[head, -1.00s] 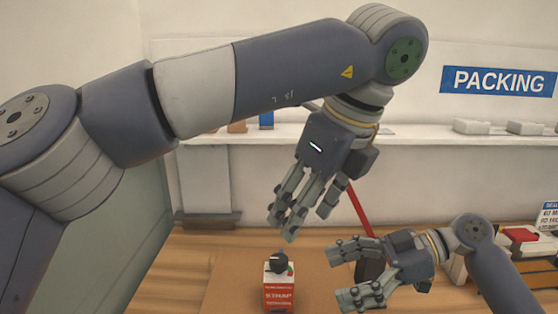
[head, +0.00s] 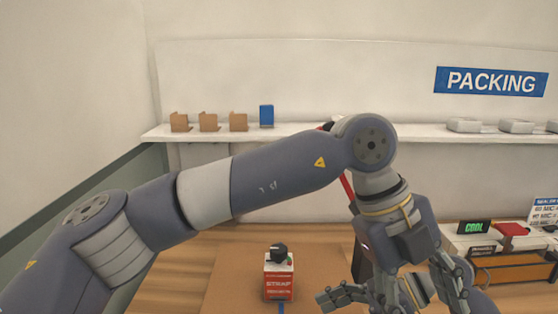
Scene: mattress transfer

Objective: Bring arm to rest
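My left arm reaches in from the left across the middle of the head view. Its gripper (head: 420,290) hangs down at lower right with fingers apart, open and empty.
A red and white box marked STRAP (head: 278,284) with a black top stands on the wooden table (head: 230,255). A white shelf (head: 290,133) behind carries brown holders (head: 208,122) and a blue box (head: 266,116). A red item (head: 512,229) and a COOL display (head: 474,227) are at right.

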